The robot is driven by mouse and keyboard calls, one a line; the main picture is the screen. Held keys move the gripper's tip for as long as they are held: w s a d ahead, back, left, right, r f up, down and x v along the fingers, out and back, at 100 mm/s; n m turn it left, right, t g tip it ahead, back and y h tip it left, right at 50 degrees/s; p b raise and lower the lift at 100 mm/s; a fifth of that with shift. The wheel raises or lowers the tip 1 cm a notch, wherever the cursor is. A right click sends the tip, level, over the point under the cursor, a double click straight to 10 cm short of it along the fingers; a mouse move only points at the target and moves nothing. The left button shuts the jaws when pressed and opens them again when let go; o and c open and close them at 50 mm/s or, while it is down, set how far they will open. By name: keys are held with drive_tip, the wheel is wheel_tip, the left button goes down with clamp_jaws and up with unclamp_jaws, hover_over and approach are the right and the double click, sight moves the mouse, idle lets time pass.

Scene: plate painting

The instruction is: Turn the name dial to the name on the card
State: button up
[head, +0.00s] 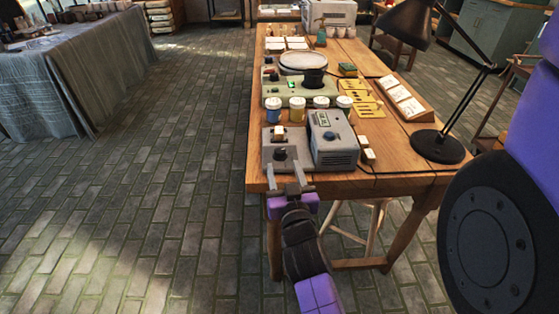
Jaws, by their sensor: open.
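My gripper (284,163) is at the front left edge of the wooden table, with two grey fingers apart and nothing seen between them. A grey panel (268,162) lies just beyond the fingertips. It carries a dark round knob (280,154), just past the gap between the fingers, and a small pale-topped part (279,133) behind it. I cannot read any name on the panel or tell for sure which part is the name dial. White cards (403,99) stand on a sloped wooden holder at the right; their writing is too small to read.
A grey box with a blue knob (329,135) stands right beside the panel. Behind are several small jars (298,113), a pale green machine with a round plate (303,61) and yellow stencils (361,99). A black lamp (438,145) stands at the right.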

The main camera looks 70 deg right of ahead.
sight(281, 155)
drive_tip(key=shift+x, duration=3.95)
drive_tip(key=shift+s, duration=0.1)
clamp_jaws()
